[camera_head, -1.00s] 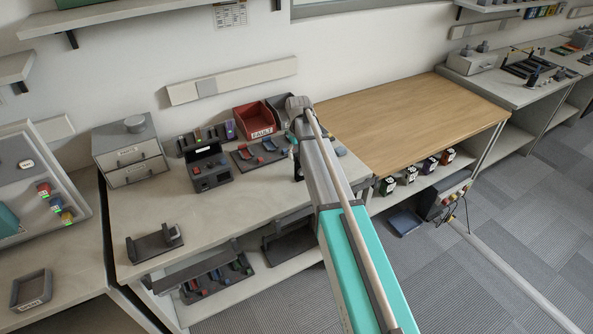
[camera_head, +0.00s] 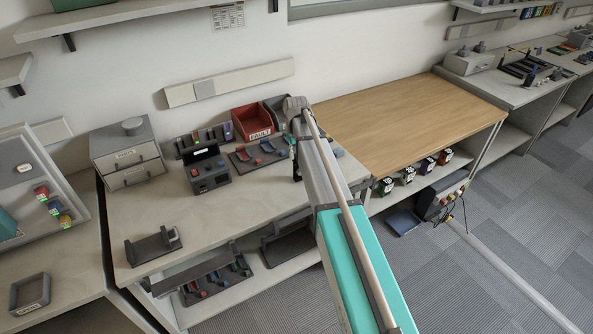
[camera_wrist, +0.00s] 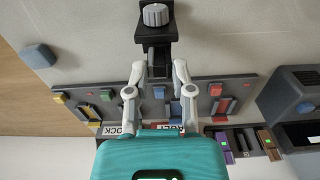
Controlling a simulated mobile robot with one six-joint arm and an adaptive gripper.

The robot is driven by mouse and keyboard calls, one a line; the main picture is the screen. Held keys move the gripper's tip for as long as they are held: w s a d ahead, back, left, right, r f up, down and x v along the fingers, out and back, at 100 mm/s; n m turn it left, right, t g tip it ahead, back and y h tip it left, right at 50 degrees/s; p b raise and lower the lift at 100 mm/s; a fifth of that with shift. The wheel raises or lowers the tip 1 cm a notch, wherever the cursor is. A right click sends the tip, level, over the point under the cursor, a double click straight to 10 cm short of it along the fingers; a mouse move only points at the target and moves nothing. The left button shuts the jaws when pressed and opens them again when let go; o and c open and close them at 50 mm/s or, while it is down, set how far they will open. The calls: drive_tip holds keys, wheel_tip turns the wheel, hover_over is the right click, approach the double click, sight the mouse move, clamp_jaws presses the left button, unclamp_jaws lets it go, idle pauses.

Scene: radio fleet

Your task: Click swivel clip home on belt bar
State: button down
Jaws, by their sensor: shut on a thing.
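In the wrist view my gripper (camera_wrist: 158,74) is shut, its two pale fingers closing on a small dark piece that looks like the swivel clip (camera_wrist: 158,62). In the head view the arm hides most of the gripper at the bench's right end.
A dark rack with coloured pieces (camera_head: 243,161) lies near the gripper. A red bin (camera_head: 252,122) and a small black device (camera_head: 209,172) stand close by. A grey cradle (camera_head: 153,246) sits at the bench's left front. The wooden bench top (camera_head: 400,118) to the right is clear.

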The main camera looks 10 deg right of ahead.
sight(295, 162)
drive_tip(key=shift+r+p, duration=2.1)
drive_tip(key=shift+r, duration=0.15)
drive_tip(key=shift+a, duration=0.15)
